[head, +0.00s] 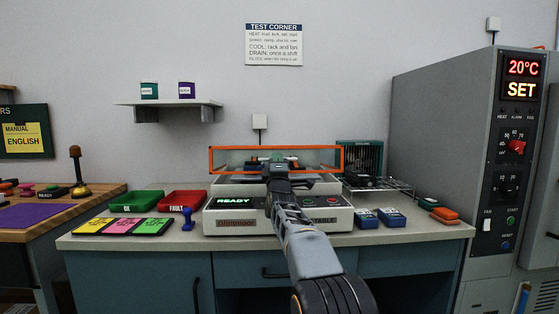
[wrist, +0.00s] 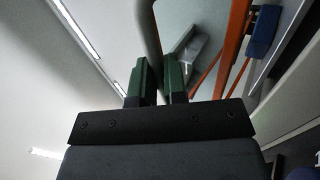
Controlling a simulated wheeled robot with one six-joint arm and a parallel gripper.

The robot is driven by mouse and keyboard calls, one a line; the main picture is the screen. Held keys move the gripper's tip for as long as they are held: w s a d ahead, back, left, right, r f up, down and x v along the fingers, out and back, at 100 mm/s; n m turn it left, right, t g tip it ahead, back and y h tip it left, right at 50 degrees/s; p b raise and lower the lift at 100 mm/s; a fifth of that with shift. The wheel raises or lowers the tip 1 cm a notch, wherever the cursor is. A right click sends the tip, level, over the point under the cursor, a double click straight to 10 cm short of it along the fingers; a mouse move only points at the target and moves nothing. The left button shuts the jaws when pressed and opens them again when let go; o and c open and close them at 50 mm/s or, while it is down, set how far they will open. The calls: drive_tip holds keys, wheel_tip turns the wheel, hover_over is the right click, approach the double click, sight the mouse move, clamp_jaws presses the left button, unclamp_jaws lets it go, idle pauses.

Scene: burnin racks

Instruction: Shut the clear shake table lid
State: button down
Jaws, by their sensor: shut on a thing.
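The clear shake table lid (head: 226,149) has an orange frame and stands raised above the deck of the shake table (head: 232,222) in the head view. Its exact tilt is hard to tell. My gripper (head: 278,160) is at the middle of the lid, and my arm hides part of the table's front. In the wrist view my gripper's green fingers (wrist: 156,82) are shut on a pale grey bar (wrist: 149,35), which appears to be the lid's handle. The orange frame (wrist: 233,45) shows to their right. The table's display reads READY.
Red (head: 182,200) and green (head: 137,201) trays and coloured cards (head: 118,226) lie left of the table. Blue blocks (head: 391,217), a wire rack (head: 385,186) and a tall grey oven (head: 440,130) stand to the right. A small wall shelf (head: 172,104) hangs above left.

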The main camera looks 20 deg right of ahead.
drive_tip(key=shift+w+d+f, duration=0.1)
drive_tip(key=shift+f, duration=0.1)
drive_tip(key=c, duration=1.4)
unclamp_jaws()
drive_tip(key=shift+w+d+f, duration=0.1)
drive_tip(key=shift+w, duration=0.1)
drive_tip(key=shift+o, duration=1.2)
drive_tip(key=shift+s+r, duration=0.1)
drive_tip(key=shift+r, duration=0.1)
drive_tip(key=v, duration=1.4)
